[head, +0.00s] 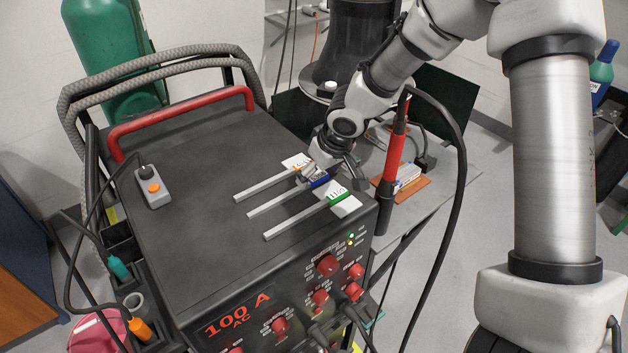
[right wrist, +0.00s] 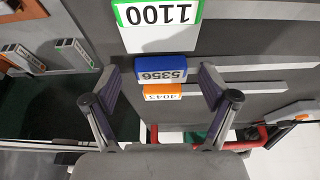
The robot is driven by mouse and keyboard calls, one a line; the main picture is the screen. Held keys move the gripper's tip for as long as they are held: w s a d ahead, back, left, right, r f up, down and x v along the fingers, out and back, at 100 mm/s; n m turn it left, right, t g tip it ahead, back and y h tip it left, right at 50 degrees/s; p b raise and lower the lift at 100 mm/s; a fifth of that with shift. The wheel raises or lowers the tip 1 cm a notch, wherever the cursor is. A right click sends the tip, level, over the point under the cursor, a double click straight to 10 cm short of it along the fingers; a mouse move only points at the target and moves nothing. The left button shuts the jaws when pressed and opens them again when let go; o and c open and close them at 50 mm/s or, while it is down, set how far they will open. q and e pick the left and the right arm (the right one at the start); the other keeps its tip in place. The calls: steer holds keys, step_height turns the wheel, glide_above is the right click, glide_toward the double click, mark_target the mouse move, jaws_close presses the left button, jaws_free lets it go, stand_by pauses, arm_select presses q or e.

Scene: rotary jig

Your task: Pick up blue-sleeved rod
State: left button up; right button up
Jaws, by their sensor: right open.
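The blue-sleeved rod (head: 268,204) lies on the dark top of the welding machine, between an orange-sleeved rod (head: 265,186) and a green-sleeved rod (head: 300,219). My right gripper (head: 328,172) is open just at its blue sleeved end, which it partly hides. In the right wrist view, the blue sleeve (right wrist: 161,68), printed 5356, lies across the gap between the open fingers of my right gripper (right wrist: 163,78). The orange sleeve (right wrist: 163,91) also lies in that gap, and the green sleeve (right wrist: 158,12) is beyond it. I cannot tell whether the fingers touch anything. My left gripper is not in view.
A red handle (head: 180,120) runs along the machine's back edge. A grey switch box (head: 153,187) stands on its top left. A red torch (head: 394,155) and a black cable stand right of the gripper.

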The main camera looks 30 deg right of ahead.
steer(key=shift+s+a+r, duration=0.1)
steer(key=shift+s+r, duration=0.05)
steer(key=shift+s, duration=0.15)
steer(key=shift+c, duration=1)
steer(key=shift+s+r, duration=0.1)
steer(key=shift+s, duration=0.05)
steer(key=c, duration=0.8)
